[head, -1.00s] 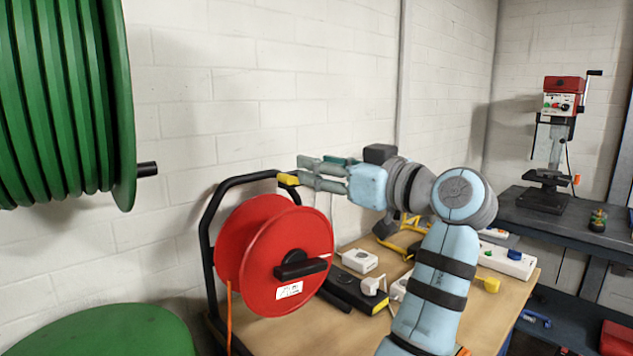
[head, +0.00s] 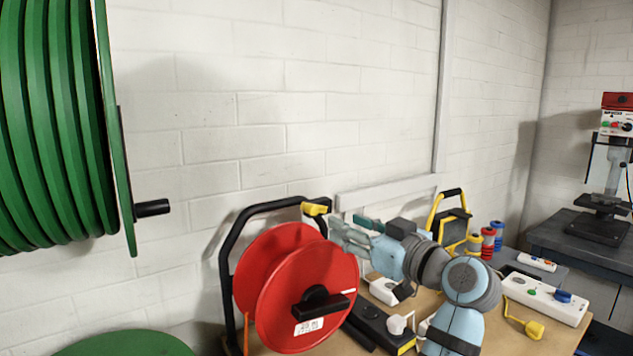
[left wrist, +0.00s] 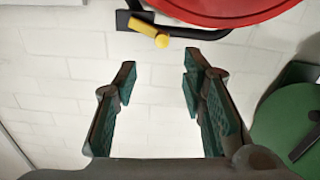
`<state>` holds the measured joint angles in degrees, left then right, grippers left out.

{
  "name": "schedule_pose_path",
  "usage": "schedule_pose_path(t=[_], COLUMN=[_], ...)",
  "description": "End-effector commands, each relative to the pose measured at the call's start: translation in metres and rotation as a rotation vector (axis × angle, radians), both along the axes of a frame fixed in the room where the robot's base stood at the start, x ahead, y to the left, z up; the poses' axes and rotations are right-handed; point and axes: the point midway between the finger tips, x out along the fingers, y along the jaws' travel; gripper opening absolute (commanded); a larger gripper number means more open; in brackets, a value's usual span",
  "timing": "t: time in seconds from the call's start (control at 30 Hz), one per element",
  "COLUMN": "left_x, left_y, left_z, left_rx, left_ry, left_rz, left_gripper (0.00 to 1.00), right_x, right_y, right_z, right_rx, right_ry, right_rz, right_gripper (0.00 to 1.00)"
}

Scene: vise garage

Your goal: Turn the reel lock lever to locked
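The reel lock lever (head: 315,209) is a small yellow handle on the top bar of the black frame of the red cable reel (head: 320,295). In the head view it points right and slightly down. My left gripper (head: 346,227) is just right of and slightly below the lever, with its green-padded fingers toward it. In the left wrist view the fingers (left wrist: 160,73) are spread wide with nothing between them. The yellow lever (left wrist: 148,33) shows beyond the fingertips, apart from them, below the red reel rim. My right gripper is not in view.
A large green hose reel (head: 60,130) with a black handle hangs at the left. A workbench holds power strips (head: 545,298), plugs and a yellow work lamp (head: 450,220). A drill press (head: 605,180) stands at the right. A white block wall is behind.

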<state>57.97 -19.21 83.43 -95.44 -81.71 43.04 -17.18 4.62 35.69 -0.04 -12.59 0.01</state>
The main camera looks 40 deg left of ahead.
Motion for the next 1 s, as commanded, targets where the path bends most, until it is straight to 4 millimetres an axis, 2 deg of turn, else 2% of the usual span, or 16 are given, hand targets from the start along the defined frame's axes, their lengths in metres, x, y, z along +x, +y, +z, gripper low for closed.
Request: schedule_pose_path(t=[0.03,0.2,0.4,0.57,0.8,1.0], left_x=[0.002,0.015,0.026,0.029,0.029,0.029], left_y=[0.017,0.060,0.093,0.103,0.104,0.104], left_z=[0.000,-0.003,-0.003,-0.004,-0.004,-0.004], left_rx=[0.006,0.005,0.005,0.003,0.003,0.003], left_ry=[-0.004,-0.003,-0.002,-0.003,-0.003,-0.003], left_rz=[0.011,0.011,0.009,0.007,0.007,0.007], left_gripper=[0.38,0.38,0.38,0.38,0.38,0.06], right_x=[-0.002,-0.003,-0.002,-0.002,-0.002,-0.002], right_y=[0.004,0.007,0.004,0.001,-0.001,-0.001], right_z=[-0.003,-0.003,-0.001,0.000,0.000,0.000], right_rx=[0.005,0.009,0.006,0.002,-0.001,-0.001], right_ry=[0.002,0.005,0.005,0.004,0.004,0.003], right_rz=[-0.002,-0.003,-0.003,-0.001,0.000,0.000], right_gripper=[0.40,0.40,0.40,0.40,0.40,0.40])
